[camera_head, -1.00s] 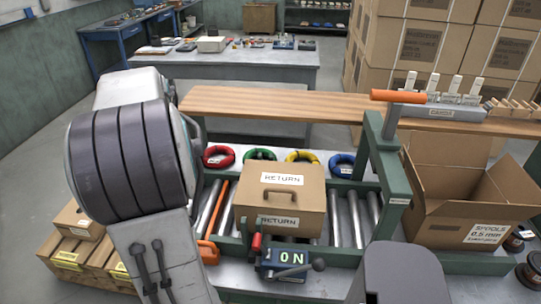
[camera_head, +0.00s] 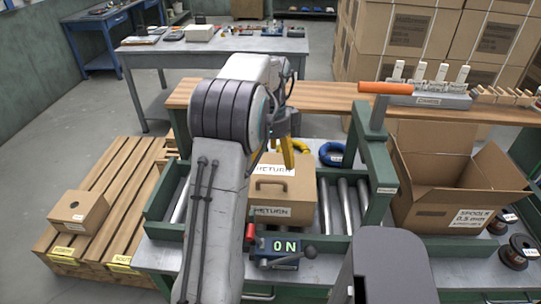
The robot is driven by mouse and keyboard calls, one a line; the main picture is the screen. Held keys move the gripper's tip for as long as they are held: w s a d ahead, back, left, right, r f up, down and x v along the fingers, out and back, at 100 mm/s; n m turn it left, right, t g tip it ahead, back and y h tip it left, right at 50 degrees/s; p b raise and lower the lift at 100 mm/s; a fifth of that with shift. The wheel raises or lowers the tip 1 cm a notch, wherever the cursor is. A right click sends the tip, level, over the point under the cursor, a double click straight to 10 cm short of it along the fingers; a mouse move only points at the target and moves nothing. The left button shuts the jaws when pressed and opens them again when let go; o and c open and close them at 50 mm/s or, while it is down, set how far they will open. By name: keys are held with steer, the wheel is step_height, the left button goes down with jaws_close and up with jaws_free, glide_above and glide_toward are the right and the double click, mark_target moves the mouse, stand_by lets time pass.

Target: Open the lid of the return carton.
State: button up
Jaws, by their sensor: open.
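The return carton (camera_head: 297,188) is a brown box on the roller conveyor, with a handle and a RETURN label on its lid and another label on its front. Its lid looks shut, and its left part is hidden behind my arm. My gripper (camera_head: 274,160) has yellow fingers and is open, over the far part of the lid in the picture. One finger is partly hidden by my arm, and I cannot tell whether the fingers touch the carton.
A control box (camera_head: 283,249) reading ON, with a lever, stands in front of the conveyor. An open SPOOLS carton (camera_head: 435,212) stands further right. A pallet (camera_head: 98,180) lies at left.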

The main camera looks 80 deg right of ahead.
mark_target(272, 182)
steer(key=shift+f+b, duration=3.8)
steer(key=shift+f, duration=0.95)
steer(key=c, duration=1.5)
steer(key=shift+c, duration=0.2)
steer(key=shift+r+p, duration=0.25)
steer(key=shift+p, duration=0.05)
steer(key=shift+d+r+p, duration=0.2)
steer(key=shift+r+p, duration=0.35)
steer(key=shift+p, duration=0.1)
steer(key=shift+d+r+p, duration=0.15)
steer(key=shift+r+p, duration=0.35)
steer(key=shift+p, duration=0.1)
steer(key=shift+d, duration=0.1)
steer(key=shift+r+p, duration=0.25)
steer(key=shift+p, duration=0.15)
